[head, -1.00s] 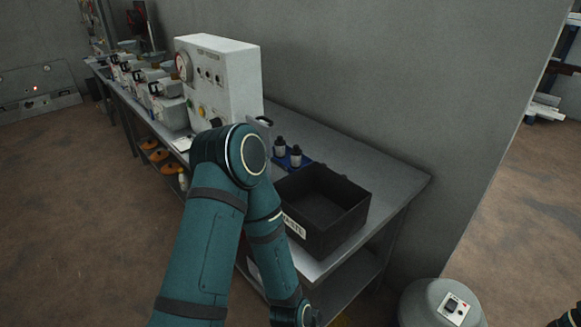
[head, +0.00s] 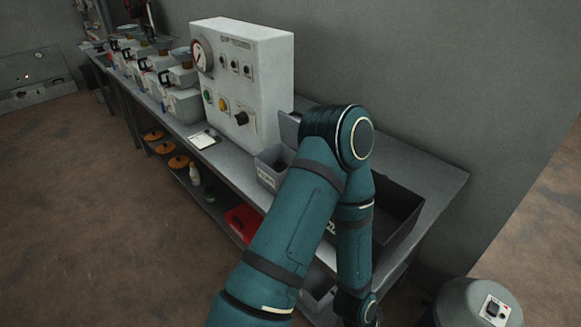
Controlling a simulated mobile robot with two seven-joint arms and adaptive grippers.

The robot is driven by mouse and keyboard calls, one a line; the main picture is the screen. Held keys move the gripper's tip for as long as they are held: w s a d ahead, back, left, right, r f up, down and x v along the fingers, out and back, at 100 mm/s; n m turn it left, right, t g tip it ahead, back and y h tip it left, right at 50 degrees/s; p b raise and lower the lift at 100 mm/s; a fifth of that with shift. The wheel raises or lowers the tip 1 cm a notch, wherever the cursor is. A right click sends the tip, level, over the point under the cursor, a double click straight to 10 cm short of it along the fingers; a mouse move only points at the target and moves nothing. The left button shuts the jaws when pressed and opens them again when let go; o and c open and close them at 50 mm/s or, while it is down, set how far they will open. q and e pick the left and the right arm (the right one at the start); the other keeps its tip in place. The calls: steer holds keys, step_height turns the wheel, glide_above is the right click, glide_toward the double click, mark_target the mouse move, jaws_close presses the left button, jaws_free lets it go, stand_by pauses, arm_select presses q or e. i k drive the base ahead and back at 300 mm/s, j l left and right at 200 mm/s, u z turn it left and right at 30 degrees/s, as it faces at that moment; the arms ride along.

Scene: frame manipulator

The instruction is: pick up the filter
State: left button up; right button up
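I cannot pick out with certainty which thing is the filter. My teal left arm rises from the bottom edge, bends at an elbow in front of the bench, and runs down again. Its wrist is at the bottom edge, and the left gripper's fingers are not visible. My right arm and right gripper are out of view. The arm hides part of a black open box (head: 403,212) and the bench around it.
The grey workbench (head: 430,172) carries a white tester panel (head: 262,80), a small grey bin (head: 268,175) and a row of grey canisters (head: 183,98). Orange discs (head: 178,162) and a red tray (head: 243,218) are on the lower shelf. A grey drum (head: 470,300) stands at lower right.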

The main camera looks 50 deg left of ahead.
mark_target(280, 166)
steer(key=j+z, duration=0.1)
steer(key=j, duration=0.2)
steer(key=k+j+z, duration=0.15)
steer(key=j, duration=0.2)
steer(key=j+z, duration=0.1)
steer(key=j, duration=0.2)
steer(key=k+j, duration=0.1)
steer(key=j, duration=0.25)
steer(key=k+j, duration=0.15)
steer(key=j, duration=0.2)
steer(key=k+j, duration=0.1)
steer(key=j, duration=0.25)
